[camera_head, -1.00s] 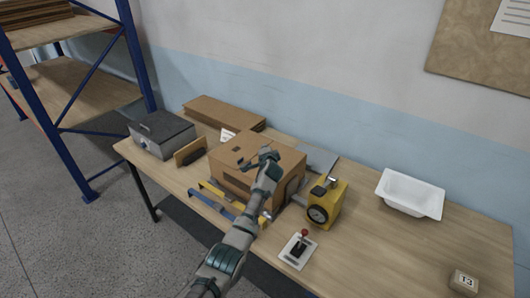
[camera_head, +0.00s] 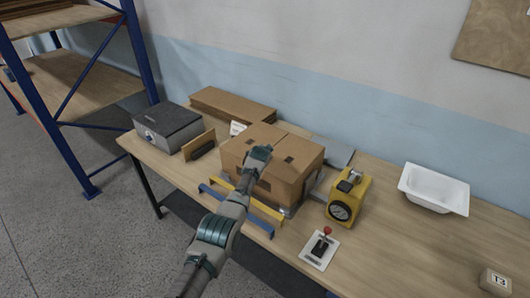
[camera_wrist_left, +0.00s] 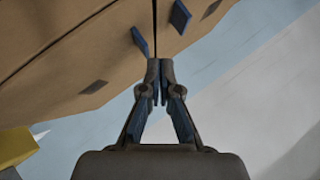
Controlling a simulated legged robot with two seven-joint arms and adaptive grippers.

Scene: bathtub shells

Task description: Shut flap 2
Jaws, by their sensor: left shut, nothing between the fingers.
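The cardboard box (camera_head: 285,186) stands on the workbench. Its top panels (camera_head: 290,147) look about flat, with a seam between them and small dark patches on them. No number shows, so I cannot tell which panel is flap 2. My left gripper (camera_head: 259,154) is shut and empty over the box top, hiding part of it. In the left wrist view the closed fingertips (camera_wrist_left: 160,68) are at or just above the cardboard (camera_wrist_left: 85,45), beside the seam. I cannot tell whether they touch. Two blue tabs (camera_wrist_left: 180,17) show near the tips. My right gripper is not in view.
A grey box (camera_head: 168,128) and flat cardboard (camera_head: 230,103) lie left and behind. A yellow device (camera_head: 348,197), a lever plate (camera_head: 319,249) and a white basin (camera_head: 434,190) are to the right. Yellow and blue bars (camera_head: 235,213) lie in front.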

